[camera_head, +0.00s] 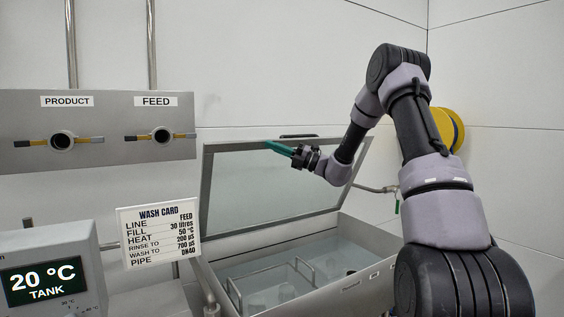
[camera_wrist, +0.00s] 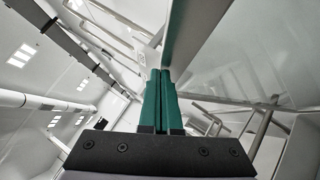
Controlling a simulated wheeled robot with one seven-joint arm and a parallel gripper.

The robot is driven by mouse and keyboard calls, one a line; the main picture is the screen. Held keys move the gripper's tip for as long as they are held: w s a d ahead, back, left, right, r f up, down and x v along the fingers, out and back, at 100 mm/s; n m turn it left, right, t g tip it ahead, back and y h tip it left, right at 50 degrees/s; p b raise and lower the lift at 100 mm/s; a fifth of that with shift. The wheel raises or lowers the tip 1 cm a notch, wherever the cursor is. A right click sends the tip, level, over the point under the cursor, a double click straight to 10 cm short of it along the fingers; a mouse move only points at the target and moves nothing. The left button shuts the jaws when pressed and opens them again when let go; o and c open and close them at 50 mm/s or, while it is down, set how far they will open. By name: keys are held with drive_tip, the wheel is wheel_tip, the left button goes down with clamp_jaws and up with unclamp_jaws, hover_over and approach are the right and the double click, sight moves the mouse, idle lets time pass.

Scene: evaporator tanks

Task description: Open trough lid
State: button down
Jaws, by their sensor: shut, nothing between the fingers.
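The trough lid (camera_head: 225,190) is a framed, see-through panel. It stands raised and tilted back at the rear of the trough. The metal trough (camera_head: 345,292) is open below it, and rails show inside. My gripper (camera_head: 268,144) has green fingers and is at the lid's upper edge, left of its middle. In the wrist view the fingers (camera_wrist: 161,76) are shut together with nothing between them, close to a grey frame bar of the lid (camera_wrist: 185,30). I cannot tell whether they touch it.
A wash card (camera_head: 158,232) stands left of the trough. A tank display (camera_head: 45,280) is at the lower left. A panel with product and feed ports (camera_head: 62,140) is on the wall. A yellow reel (camera_head: 450,130) hangs behind my arm. A pipe with a valve (camera_head: 380,189) is right of the lid.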

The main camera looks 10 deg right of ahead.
drive_tip(key=shift+w+a+r, duration=0.25)
drive_tip(key=shift+w+r, duration=0.2)
drive_tip(key=shift+w, duration=0.25)
drive_tip(key=shift+w+a+r, duration=0.2)
drive_tip(key=shift+w+r, duration=0.2)
drive_tip(key=shift+w, duration=0.25)
drive_tip(key=shift+f, duration=0.1)
